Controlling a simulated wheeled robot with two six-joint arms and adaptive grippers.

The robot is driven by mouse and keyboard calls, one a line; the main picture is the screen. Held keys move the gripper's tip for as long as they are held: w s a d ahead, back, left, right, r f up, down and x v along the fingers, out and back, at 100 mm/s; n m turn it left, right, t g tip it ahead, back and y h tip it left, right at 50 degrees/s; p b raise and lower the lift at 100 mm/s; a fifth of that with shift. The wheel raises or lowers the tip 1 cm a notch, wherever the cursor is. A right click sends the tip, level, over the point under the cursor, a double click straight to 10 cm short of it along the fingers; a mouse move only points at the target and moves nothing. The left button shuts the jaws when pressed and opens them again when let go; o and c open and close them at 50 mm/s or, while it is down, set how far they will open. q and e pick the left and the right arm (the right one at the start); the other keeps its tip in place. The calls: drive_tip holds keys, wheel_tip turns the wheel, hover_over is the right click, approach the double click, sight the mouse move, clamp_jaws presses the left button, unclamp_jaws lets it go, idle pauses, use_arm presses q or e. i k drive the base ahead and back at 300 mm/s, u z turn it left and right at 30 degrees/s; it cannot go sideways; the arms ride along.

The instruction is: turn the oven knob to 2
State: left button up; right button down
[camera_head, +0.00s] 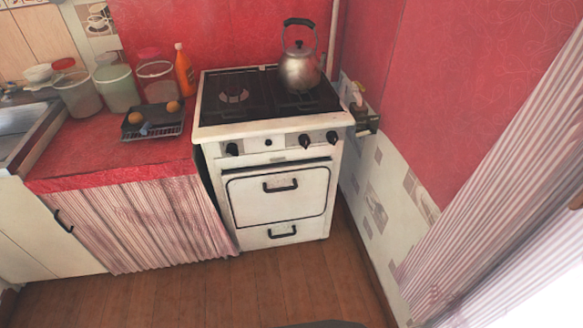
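A white stove (277,218) with a closed oven door (280,206) stands at the middle of the head view, against the red back wall. Its front panel carries a black knob (232,149) at the left and two black knobs (305,141) and (331,137) at the right. A small dark round part (268,142) sits between them. The markings around the knobs are too small to read, so I cannot tell which is the oven knob or its setting. Neither of my grippers shows in this view.
A kettle (300,68) stands on the black cooktop (236,94). The red counter (95,160) left of the stove holds jars, an orange bottle (184,72) and a dark tray (152,123) with round orange items. A wall stands close right of the stove. Wooden floor (190,295) in front is clear.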

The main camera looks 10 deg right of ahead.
sight(231, 148)
drive_tip(key=z, duration=0.9)
drive_tip(key=i, duration=0.7)
drive_tip(key=z, duration=0.05)
